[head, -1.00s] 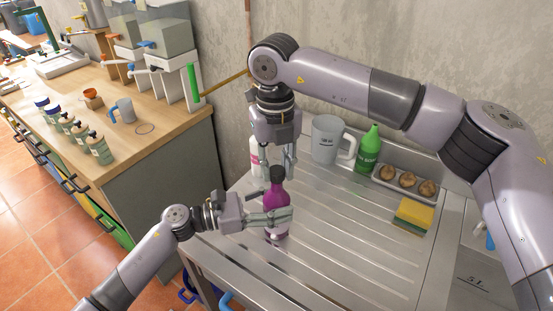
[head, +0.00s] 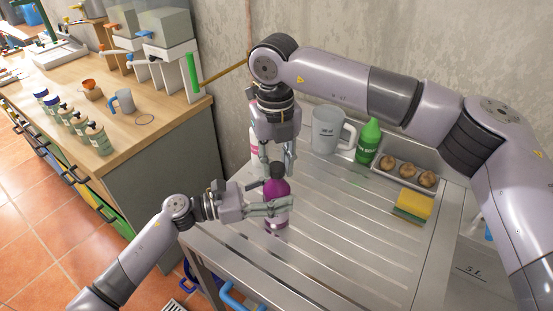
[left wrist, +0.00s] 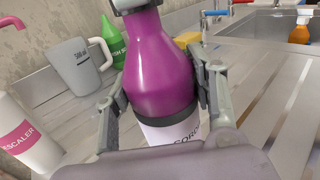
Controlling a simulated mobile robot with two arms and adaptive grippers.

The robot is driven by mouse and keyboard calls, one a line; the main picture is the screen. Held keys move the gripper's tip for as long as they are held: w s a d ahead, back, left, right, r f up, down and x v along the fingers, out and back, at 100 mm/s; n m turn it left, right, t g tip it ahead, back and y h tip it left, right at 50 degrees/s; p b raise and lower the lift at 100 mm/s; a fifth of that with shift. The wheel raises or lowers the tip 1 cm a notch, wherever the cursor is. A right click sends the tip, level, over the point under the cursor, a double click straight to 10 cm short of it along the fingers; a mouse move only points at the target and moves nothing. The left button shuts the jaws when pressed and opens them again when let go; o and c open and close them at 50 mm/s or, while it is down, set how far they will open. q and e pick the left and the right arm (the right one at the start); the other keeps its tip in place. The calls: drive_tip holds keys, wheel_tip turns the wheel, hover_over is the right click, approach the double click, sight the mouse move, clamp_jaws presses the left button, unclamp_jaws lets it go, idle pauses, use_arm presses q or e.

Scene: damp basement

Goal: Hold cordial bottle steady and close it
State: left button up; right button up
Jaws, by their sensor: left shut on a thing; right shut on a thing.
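The purple cordial bottle (head: 278,188) stands upright on the ribbed steel drainboard. My left gripper (head: 282,205) is shut around its body from the left. In the left wrist view the bottle (left wrist: 160,75) sits between the two fingers, with its white label partly hidden below. My right gripper (head: 278,167) points down from above and is shut on the dark cap (head: 277,170) at the top of the bottle. The cap is at the neck, but I cannot tell how tightly it sits. Only the lower edge of the cap region shows in the left wrist view.
A grey mug (head: 326,130), green bottle (head: 369,141), tray of brown round things (head: 404,170) and yellow sponge (head: 414,204) stand along the back and right. A white descaler bottle (left wrist: 28,138) is close behind my grippers. The drainboard's front is clear.

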drive_tip(key=shift+f, duration=0.25)
idle(0.5)
use_arm(q)
drive_tip(key=o, duration=1)
drive_tip(key=c, duration=0.8)
drive_tip(key=shift+c, duration=0.2)
use_arm(e)
drive_tip(key=o, duration=0.7)
drive_tip(key=shift+o, duration=0.2)
wheel_tip(320, 180, up, 12)
